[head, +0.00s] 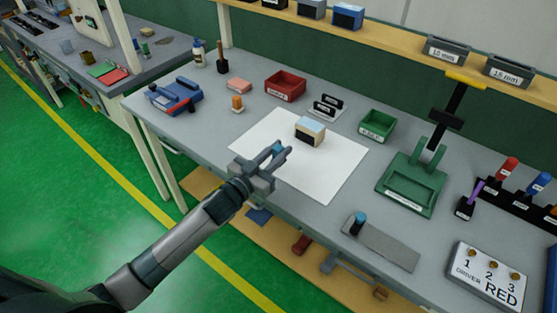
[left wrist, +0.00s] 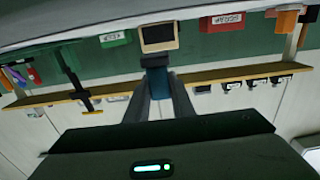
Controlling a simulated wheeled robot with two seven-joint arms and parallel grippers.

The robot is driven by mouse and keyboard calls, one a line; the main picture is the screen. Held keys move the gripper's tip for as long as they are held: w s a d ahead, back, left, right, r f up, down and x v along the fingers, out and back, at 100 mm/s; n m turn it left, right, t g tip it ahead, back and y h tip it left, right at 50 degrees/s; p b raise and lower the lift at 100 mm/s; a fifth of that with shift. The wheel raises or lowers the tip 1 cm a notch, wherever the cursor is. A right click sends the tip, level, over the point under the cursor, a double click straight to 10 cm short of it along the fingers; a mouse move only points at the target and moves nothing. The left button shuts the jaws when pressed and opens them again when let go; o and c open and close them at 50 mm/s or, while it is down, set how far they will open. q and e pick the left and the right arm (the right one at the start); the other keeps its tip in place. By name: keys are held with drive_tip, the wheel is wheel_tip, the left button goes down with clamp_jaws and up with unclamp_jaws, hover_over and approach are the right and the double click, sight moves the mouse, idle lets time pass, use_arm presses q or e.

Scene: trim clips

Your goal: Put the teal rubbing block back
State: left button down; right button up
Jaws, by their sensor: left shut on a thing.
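My left gripper (head: 277,153) is over the near edge of the white sheet (head: 262,133) on the bench. It is shut on a small teal block (head: 277,147), mostly hidden by the fingers. In the left wrist view the teal block (left wrist: 158,96) shows between the two fingers. A beige box with a dark face and pale blue top (head: 310,131) stands on the sheet, just beyond the gripper. It also shows in the left wrist view (left wrist: 158,37), past the fingertips. My right gripper is not in view.
A red bin (head: 285,86) and a green bin (head: 377,126) stand behind the sheet. A green stand (head: 411,185) is at right. A grey plate with a teal-topped dark peg (head: 358,223) lies near the front edge. The sheet's right part is clear.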

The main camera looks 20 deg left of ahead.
use_arm(q)
wheel_tip(320, 180, down, 4)
drive_tip(key=shift+r+p, duration=0.25)
drive_tip(key=shift+p, duration=0.2)
drive_tip(key=shift+f, duration=0.2)
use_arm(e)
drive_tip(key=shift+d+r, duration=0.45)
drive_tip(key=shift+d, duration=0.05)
use_arm(q)
drive_tip(key=shift+f, duration=0.25)
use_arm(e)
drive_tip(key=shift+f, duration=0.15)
use_arm(q)
drive_tip(key=c, duration=1.5)
unclamp_jaws()
drive_tip(key=shift+r, duration=0.1)
drive_tip(key=shift+c, duration=0.2)
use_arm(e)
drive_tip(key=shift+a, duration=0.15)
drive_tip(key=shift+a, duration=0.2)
